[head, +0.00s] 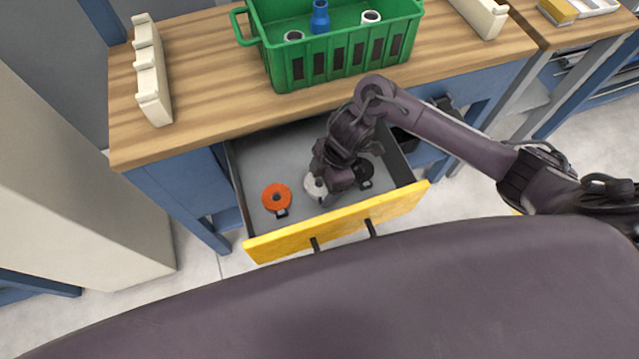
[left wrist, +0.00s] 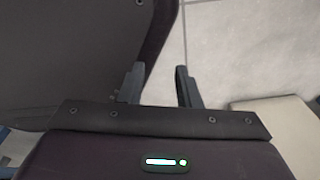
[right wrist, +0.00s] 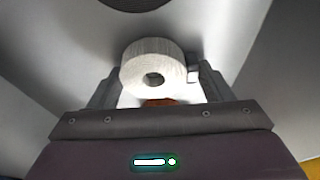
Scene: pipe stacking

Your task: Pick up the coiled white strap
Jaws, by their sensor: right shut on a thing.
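The coiled white strap (head: 315,186) is in the open drawer, partly hidden by my right gripper (head: 330,190). In the right wrist view the white coil (right wrist: 152,68) sits between the two fingers of my right gripper (right wrist: 155,85), which is shut on it. Its round hole and its small buckle at the right show there. I cannot tell whether the coil touches the drawer floor. My left gripper (left wrist: 158,85) is open and empty in the left wrist view, above the grey floor; it does not show in the head view.
The yellow-fronted drawer (head: 340,226) also holds an orange coil (head: 277,197) at the left and a black coil (head: 364,170) at the right. A green crate (head: 340,65) with several pipe pieces stands on the wooden workbench (head: 215,65). A cream rack (head: 150,70) stands at its left.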

